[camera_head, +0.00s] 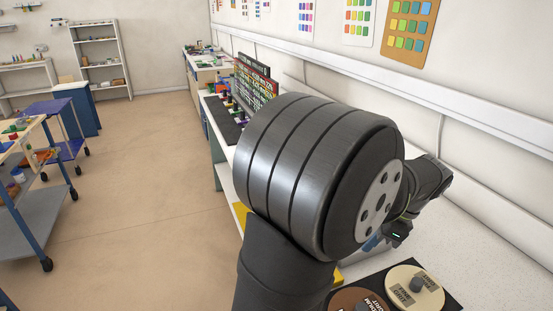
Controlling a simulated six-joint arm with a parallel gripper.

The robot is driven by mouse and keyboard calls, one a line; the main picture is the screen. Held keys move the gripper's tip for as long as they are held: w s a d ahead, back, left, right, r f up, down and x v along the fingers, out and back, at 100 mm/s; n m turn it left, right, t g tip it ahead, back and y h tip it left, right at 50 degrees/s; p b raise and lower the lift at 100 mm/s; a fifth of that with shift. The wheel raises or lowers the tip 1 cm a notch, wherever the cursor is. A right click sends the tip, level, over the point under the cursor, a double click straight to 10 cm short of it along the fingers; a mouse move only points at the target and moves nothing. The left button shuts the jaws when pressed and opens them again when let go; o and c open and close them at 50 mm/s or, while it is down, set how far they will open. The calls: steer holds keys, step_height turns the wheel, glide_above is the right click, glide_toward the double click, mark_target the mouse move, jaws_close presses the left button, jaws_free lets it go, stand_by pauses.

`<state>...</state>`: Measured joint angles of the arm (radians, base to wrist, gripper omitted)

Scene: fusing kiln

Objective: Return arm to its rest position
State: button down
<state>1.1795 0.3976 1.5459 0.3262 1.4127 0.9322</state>
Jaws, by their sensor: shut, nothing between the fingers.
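My arm fills the middle of the view, with a large dark grey ribbed joint close to the camera. Behind it at the right, the wrist bends down to my gripper (397,235), a small dark body with a green light. The gripper is shut and holds nothing. It is over the white worktop (480,235), partly hidden by the big joint, and its fingertips are hard to make out.
Round lidded jars, one cream (414,287) and one brown (352,300), sit on a black mat in front. A colourful rack (255,82) stands farther along the bench by the wall. Carts (40,215) stand at the left; the floor between is clear.

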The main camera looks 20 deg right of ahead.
steer(key=x, duration=0.6)
steer(key=shift+w+a+f, duration=0.1)
steer(key=shift+a+f, duration=0.1)
steer(key=shift+f, duration=0.15)
steer(key=shift+s+a+f, duration=0.8)
steer(key=shift+a, duration=0.15)
steer(key=shift+s+d+r, duration=0.75)
steer(key=shift+d+r, duration=0.25)
steer(key=shift+d, duration=0.05)
steer(key=shift+v, duration=0.85)
steer(key=shift+f, duration=0.15)
